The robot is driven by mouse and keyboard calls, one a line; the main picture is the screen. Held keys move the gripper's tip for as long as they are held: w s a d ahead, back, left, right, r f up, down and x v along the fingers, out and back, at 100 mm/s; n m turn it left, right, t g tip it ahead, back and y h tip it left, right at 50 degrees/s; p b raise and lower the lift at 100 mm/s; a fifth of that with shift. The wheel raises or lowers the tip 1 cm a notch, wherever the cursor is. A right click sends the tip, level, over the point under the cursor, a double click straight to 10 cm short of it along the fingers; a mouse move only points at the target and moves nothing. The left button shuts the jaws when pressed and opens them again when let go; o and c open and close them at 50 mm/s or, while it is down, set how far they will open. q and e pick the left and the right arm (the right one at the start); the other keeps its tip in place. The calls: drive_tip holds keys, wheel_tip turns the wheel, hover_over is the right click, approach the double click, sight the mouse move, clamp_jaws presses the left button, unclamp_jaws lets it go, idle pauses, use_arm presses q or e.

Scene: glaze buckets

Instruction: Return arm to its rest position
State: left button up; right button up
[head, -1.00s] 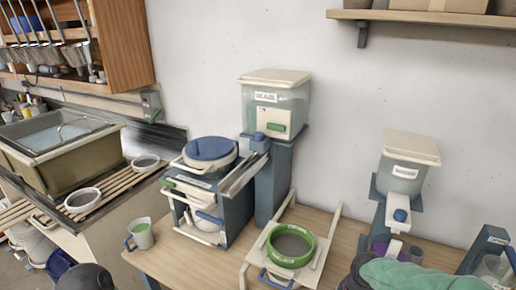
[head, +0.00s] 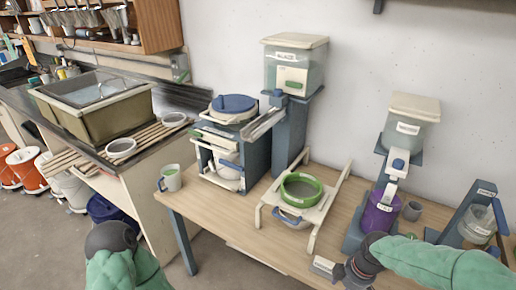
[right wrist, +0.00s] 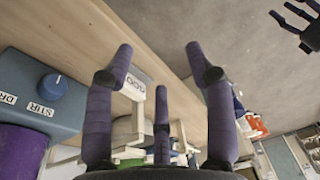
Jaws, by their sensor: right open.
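My right arm, in a green sleeve, reaches in from the right of the head view. Its dark gripper (head: 352,272) is at the table's front edge, in front of the purple bucket (head: 379,214). In the right wrist view my right gripper (right wrist: 160,62) has its fingers spread with nothing between them. My left arm rises at the lower left of the head view, off the table; its dark wrist shows there and its fingers are hidden. Dark spread fingers, seemingly my left gripper (right wrist: 302,24), show at the right wrist view's top right corner.
The wooden table (head: 245,235) bears a green-rimmed bucket (head: 300,188) on a white stand, a grey mug (head: 170,179), a blue rack (head: 228,150) and dispensers. A blue box labelled STIR (right wrist: 45,95) is close beside my right gripper. Floor is clear by the left arm.

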drive_tip(key=s+a+f+m+y, duration=0.1)
drive_tip(key=s+a+f+m, duration=0.2)
drive_tip(key=f, duration=0.5)
drive_tip(key=s+a+f+m, duration=0.4)
drive_tip(key=a+f+m, duration=0.1)
drive_tip(key=f, duration=0.3)
drive_tip(key=s+a+f+m+y, duration=0.1)
drive_tip(key=s+a+f+m, duration=0.3)
drive_tip(key=f, duration=0.4)
drive_tip(key=a+m, duration=0.1)
drive_tip(key=a, duration=0.1)
drive_tip(key=shift+s+a+f+y, duration=0.15)
drive_tip(key=shift+a+y, duration=0.15)
drive_tip(key=shift+a, duration=0.05)
